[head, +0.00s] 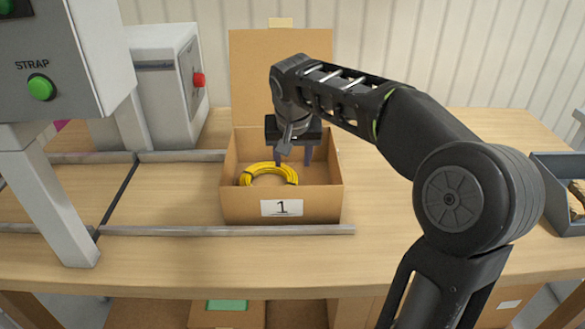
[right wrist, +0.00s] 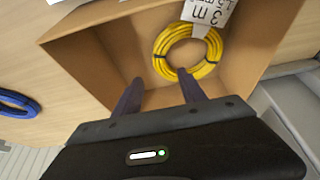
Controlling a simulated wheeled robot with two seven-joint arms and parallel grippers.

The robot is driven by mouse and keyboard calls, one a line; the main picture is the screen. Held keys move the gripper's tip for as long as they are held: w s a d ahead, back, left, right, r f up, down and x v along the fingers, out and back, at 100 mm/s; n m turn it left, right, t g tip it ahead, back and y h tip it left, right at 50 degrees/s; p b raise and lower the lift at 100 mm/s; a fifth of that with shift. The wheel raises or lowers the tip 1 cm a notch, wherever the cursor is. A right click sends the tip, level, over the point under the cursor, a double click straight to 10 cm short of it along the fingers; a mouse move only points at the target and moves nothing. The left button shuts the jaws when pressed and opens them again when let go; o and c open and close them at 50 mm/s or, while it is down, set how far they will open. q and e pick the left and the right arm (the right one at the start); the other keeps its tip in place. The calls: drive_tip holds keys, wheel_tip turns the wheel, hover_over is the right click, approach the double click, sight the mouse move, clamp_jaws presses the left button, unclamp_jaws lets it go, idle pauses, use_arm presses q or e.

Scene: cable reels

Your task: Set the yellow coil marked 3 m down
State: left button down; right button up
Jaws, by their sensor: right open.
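The yellow coil (head: 268,174) lies in the open cardboard box marked 1 (head: 240,212), towards its left side. In the right wrist view the coil (right wrist: 158,53) lies flat on the box floor, with a white tag (right wrist: 208,14) reading 3 m at its edge. My right gripper (head: 293,158) points down into the box, to the right of the coil. Its two fingers (right wrist: 158,92) are apart with nothing between them; one fingertip shows close to the coil's rim, and I cannot tell whether it touches. My left gripper is out of view.
The box's flap (head: 252,80) stands up at the back. Metal rails (head: 180,230) and a grey machine with a green STRAP button (head: 41,87) are at the left. A grey bin (head: 562,190) stands at the right edge. A blue coil (right wrist: 16,103) lies outside the box.

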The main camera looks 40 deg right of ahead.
drive_tip(key=shift+v, duration=1.4)
